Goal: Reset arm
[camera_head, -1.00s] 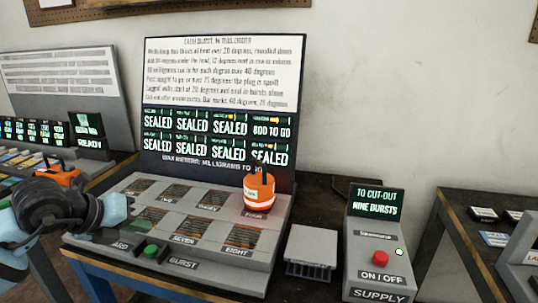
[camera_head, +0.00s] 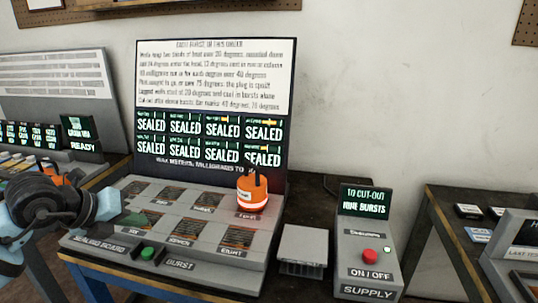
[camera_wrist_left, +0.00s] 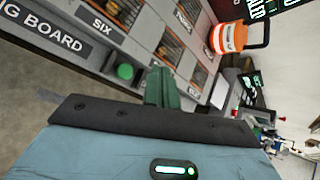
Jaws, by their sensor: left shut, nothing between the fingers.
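My left gripper (camera_head: 132,219) comes in from the left in the head view, over the left front part of the sealing board (camera_head: 105,243). Its green fingers (camera_wrist_left: 162,88) are shut and empty in the left wrist view. The orange and white canister (camera_head: 251,195) stands upright on the board's upper row at the right, apart from the gripper; it also shows in the left wrist view (camera_wrist_left: 228,38). A green button (camera_head: 148,253) is on the board's front edge and shows near the fingers in the left wrist view (camera_wrist_left: 125,71). My right gripper is not in view.
A display panel (camera_head: 214,78) stands behind the board, its tiles reading SEALED. A supply box (camera_head: 368,250) with a red button stands at the right, beside a small grey block (camera_head: 303,246). Another table (camera_head: 440,215) is at far right. An orange object (camera_head: 52,174) lies behind my left arm.

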